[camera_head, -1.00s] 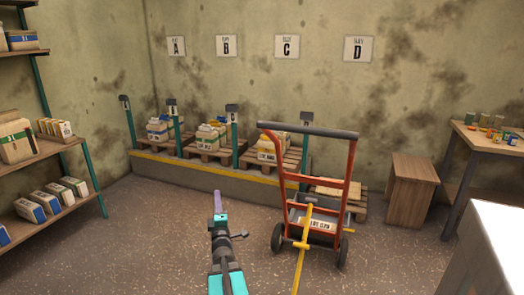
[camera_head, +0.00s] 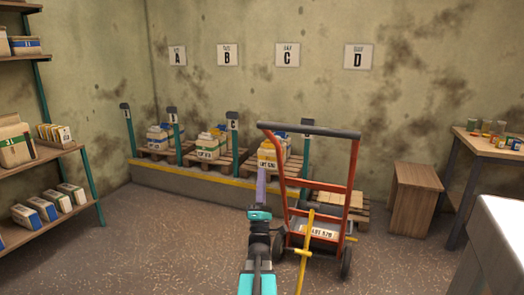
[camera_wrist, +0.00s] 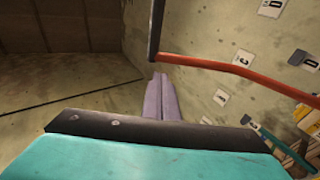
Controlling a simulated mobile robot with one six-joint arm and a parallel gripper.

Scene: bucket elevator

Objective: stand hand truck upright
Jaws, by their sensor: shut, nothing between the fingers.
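The hand truck (camera_head: 322,187) has a red frame, a dark handle bar (camera_head: 308,130) across its top and two dark wheels on the floor. Its handle end leans toward the camera. A grey load with a "LOT" label sits low on it. My gripper (camera_head: 261,185) is shut and empty, with its purple fingers just left of the left red rail. In the wrist view, the shut fingers (camera_wrist: 160,97) point toward the wall, below the dark handle end (camera_wrist: 155,28) and a red rail (camera_wrist: 235,70). I cannot tell whether they touch the frame.
A wooden box (camera_head: 414,195) and a workbench (camera_head: 490,145) stand right, shelves (camera_head: 45,155) left. Floor at left front is clear.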

